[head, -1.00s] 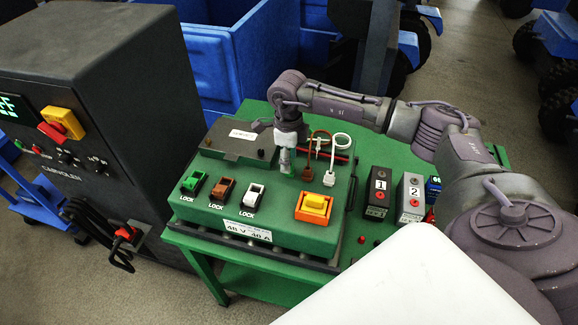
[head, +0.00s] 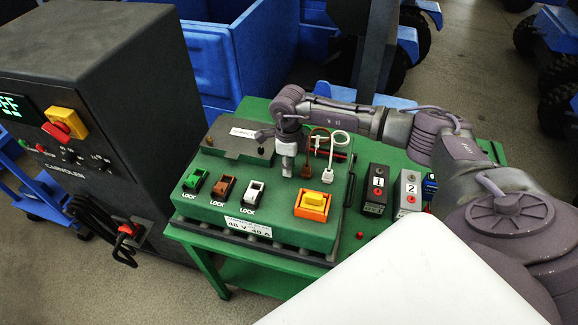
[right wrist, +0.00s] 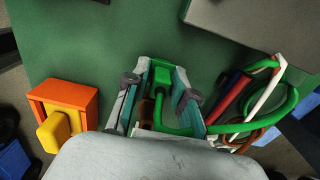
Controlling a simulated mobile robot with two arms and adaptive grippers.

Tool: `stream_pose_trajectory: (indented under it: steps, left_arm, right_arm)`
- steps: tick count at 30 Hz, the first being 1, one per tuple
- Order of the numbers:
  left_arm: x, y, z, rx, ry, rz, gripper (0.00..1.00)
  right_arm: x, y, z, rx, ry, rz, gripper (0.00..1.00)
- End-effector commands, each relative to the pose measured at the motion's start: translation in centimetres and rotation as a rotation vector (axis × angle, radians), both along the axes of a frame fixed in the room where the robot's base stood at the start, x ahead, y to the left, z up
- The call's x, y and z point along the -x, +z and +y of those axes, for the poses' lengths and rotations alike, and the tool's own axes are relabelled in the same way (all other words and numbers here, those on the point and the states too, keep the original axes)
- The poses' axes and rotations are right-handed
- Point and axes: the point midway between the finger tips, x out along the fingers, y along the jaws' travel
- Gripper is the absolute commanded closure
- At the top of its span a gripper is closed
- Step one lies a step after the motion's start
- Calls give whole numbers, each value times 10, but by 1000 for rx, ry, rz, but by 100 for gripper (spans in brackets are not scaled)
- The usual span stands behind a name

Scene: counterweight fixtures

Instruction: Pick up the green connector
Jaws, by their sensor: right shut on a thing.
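The green connector (right wrist: 162,76) is between the two fingers of my right gripper (right wrist: 160,98) in the right wrist view, and a green cable (right wrist: 292,98) loops from it to the right. The fingers are shut on it. In the head view my right gripper (head: 287,168) points down over the green panel (head: 215,218), left of the brown connector (head: 306,171) and the white connector (head: 328,175). I cannot make out the green connector in the head view. My left gripper is not in view.
Green, brown and white lock sockets (head: 222,187) and an orange-yellow switch (head: 312,205) are at the panel's front. A grey block (head: 240,143) lies at its back left. Boxes 1 (head: 376,187) and 2 (head: 407,190) stand right. A dark cabinet (head: 115,110) stands left.

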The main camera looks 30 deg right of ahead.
Motion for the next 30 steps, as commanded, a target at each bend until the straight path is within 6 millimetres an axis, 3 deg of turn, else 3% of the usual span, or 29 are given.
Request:
stream_pose_trajectory:
  steps: [8,13,24,30]
  left_arm:
    - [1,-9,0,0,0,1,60]
    - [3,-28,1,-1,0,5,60]
    - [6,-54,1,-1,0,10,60]
    - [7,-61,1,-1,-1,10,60]
  right_arm:
    - [-1,12,0,-1,0,-4,88]
    - [0,40,0,1,2,-7,88]
    - [77,86,24,1,4,-3,88]
    - [103,103,32,0,2,-1,88]
